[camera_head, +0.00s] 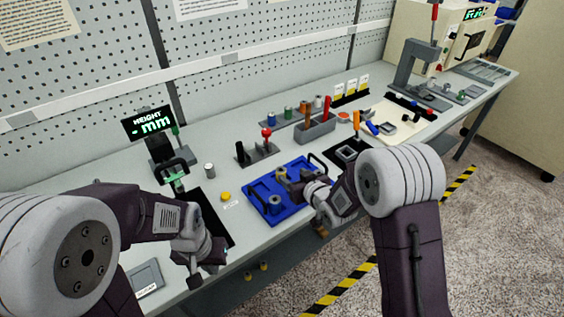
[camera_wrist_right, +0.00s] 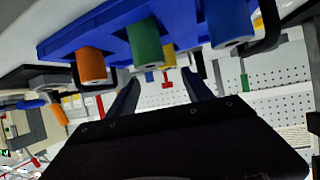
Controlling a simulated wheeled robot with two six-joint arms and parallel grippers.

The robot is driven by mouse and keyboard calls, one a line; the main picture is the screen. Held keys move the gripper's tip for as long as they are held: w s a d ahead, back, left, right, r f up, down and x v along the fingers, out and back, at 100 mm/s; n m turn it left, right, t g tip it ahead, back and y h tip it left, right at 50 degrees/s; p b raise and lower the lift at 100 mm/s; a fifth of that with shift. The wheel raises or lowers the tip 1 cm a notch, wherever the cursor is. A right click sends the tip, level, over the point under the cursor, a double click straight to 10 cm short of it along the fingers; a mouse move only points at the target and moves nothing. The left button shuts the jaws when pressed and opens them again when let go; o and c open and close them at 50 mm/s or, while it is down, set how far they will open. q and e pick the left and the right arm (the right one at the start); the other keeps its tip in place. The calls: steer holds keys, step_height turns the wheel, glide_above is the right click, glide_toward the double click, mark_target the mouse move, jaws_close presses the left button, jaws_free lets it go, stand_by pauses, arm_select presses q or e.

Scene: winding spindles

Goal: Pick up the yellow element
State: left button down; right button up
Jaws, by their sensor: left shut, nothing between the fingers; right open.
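A small round yellow piece (camera_head: 225,196) lies on the table to the left of the blue tray, by a white label. In the right wrist view, a yellow cylinder (camera_wrist_right: 168,57) shows behind the blue tray edge; I cannot tell if it is the same piece. My right gripper (camera_head: 290,188) is open over the blue tray (camera_head: 256,188), and its fingers (camera_wrist_right: 160,88) show apart and empty in the wrist view. My left gripper (camera_head: 193,277) is shut and empty, low near the table's front edge.
The wrist view shows orange (camera_wrist_right: 90,64), green (camera_wrist_right: 145,43) and blue (camera_wrist_right: 229,22) cylinders at the tray. A height gauge (camera_head: 148,123) stands at left. A grey bin (camera_head: 315,127) and a press (camera_head: 415,70) stand farther right. Pegboard closes the back.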

mark_target(283, 174)
steer(key=s, duration=0.2)
steer(key=s+r, duration=0.1)
steer(key=shift+s+a, duration=0.25)
steer(key=shift+a, duration=0.05)
steer(key=x, duration=0.4)
steer(key=shift+w+d+f, duration=0.1)
steer(key=shift+w+f, duration=0.15)
steer(key=shift+w, duration=0.05)
steer(key=shift+w+f, duration=0.2)
steer(key=shift+w, duration=0.1)
steer(key=shift+p, duration=0.3)
steer(key=shift+a+p+x, duration=0.25)
steer(key=shift+p+x, duration=0.1)
steer(key=shift+x, duration=1.9)
steer(key=shift+w+d, duration=0.1)
steer(key=shift+w, duration=0.1)
steer(key=shift+s+r, duration=0.1)
steer(key=shift+s, duration=0.1)
steer(key=c, duration=0.9)
jaws_close()
arm_select(q)
steer(key=shift+s+r, duration=0.95)
steer(key=shift+s, duration=0.25)
